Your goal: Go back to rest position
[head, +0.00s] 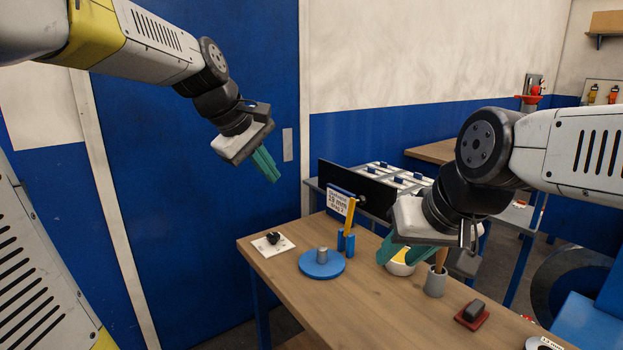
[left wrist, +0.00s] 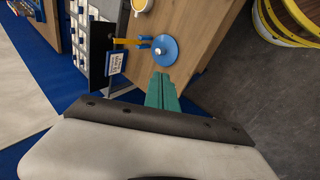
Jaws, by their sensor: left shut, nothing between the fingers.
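My left gripper (head: 264,165) is raised in front of the blue door, left of the table and above it. Its teal fingers are together and empty; they also show shut in the left wrist view (left wrist: 162,92). My right gripper (head: 404,253) hangs low over the right half of the wooden table (head: 350,309). Its teal fingers look spread apart, with a white and yellow bowl (head: 400,267) behind and below them. I see nothing held between them, though the wrist hides part of that area.
On the table are a blue round base (head: 322,265) with a grey cylinder, a blue stand with a yellow piece (head: 349,222), a sign (head: 338,202), a white card with a black part (head: 273,243), a grey cup (head: 435,282) and a red block (head: 472,315). A black panel stands behind.

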